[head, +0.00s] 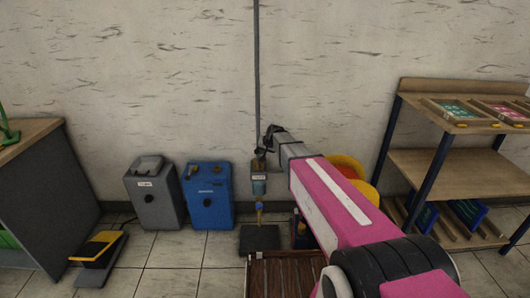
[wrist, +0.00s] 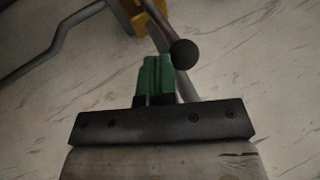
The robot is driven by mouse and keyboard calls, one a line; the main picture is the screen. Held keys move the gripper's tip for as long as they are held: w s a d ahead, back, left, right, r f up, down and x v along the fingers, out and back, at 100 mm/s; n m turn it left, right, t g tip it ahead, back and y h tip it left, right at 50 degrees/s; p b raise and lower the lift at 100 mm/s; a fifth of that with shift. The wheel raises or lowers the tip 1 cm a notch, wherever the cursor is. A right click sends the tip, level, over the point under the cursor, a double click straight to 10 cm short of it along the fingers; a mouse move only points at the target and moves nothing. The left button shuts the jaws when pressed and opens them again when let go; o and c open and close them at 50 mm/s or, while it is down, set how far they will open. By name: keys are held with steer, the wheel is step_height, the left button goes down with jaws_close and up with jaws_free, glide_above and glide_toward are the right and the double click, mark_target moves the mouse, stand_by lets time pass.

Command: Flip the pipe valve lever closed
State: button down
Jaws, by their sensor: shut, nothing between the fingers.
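A grey pipe (head: 257,70) runs down the wall in the head view. A small yellow valve part (head: 260,160) shows near its lower end. In the wrist view the yellow valve part (wrist: 145,20) is at the top, with a thin lever ending in a black ball knob (wrist: 184,53). My gripper (head: 265,145) is beside the pipe. In the wrist view its green fingers (wrist: 156,70) are together and empty, just left of and below the knob in the picture. I cannot tell whether they touch the knob or lever.
A grey bin-like box (head: 155,195) and a blue one (head: 207,197) stand left of the pipe. A pedal (head: 97,247) lies on the floor. A wooden shelf (head: 445,172) is at the right. A bent grey tube (wrist: 55,45) crosses the wrist view's left.

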steer(key=a+f+n+h, duration=0.2)
steer(key=a+f+h, duration=0.3)
steer(key=a+h, duration=0.2)
steer(key=a+f+n+t+h, duration=0.1)
steer(key=a+f+n+h, duration=0.1)
steer(key=a+f+h, duration=0.3)
steer(key=shift+a+h, duration=1.3)
steer(key=shift+a, duration=0.55)
steer(key=shift+f, duration=0.2)
steer(key=shift+s+r, duration=0.1)
steer(key=d+r+v, duration=0.1)
steer(key=r+v, duration=0.1)
steer(key=v, duration=1)
steer(key=shift+r, duration=0.2)
